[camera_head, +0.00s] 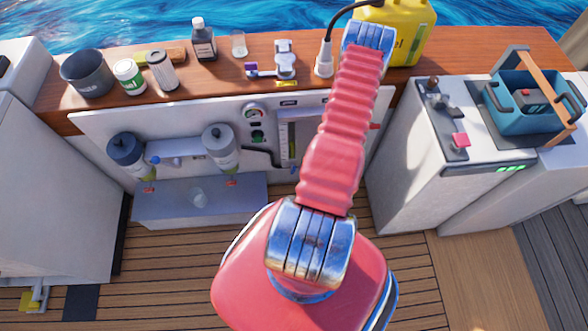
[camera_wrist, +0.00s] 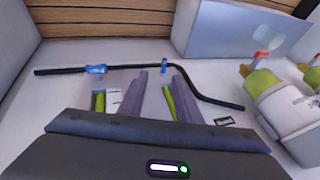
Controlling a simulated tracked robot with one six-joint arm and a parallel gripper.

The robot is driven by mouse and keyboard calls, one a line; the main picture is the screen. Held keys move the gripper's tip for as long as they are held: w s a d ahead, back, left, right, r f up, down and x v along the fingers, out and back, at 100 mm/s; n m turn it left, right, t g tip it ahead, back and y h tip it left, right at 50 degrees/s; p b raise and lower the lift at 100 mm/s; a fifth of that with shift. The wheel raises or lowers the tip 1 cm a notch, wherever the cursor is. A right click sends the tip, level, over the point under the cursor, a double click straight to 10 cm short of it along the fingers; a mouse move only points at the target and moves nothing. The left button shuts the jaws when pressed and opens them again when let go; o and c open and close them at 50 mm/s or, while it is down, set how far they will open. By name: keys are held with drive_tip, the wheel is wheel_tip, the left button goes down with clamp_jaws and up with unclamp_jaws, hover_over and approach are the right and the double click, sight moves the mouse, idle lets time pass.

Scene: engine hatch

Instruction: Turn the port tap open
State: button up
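Two blue tap handles show on a black pipe in the wrist view. One blue handle (camera_wrist: 164,65) stands across the pipe, and the other blue handle (camera_wrist: 96,70) lies along it. No readable label shows which is the port tap. My gripper (camera_wrist: 161,77) has its two grey fingers apart, with nothing held between them. The crosswise handle appears just beyond the gap between the fingertips; I cannot tell whether they touch. In the head view my red arm covers the gripper and most of this area.
Two filters with red-tipped bottoms, left (camera_head: 125,155) and right (camera_head: 220,147), hang on the white panel (camera_head: 95,128) above a grey box (camera_head: 245,207). In the wrist view a filter bowl (camera_wrist: 262,83) is at right. Bottles and cans stand on the wooden counter (camera_head: 215,73).

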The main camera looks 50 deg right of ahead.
sight(295, 168)
drive_tip(key=shift+w+d+r+t, duration=0.2)
drive_tip(key=shift+w+r+t, duration=0.1)
drive_tip(key=shift+w, duration=0.25)
drive_tip(key=x, duration=1.3)
drive_tip(key=shift+w+d+f, duration=0.1)
drive_tip(key=shift+f, duration=0.3)
drive_tip(key=shift+c, duration=0.4)
clamp_jaws()
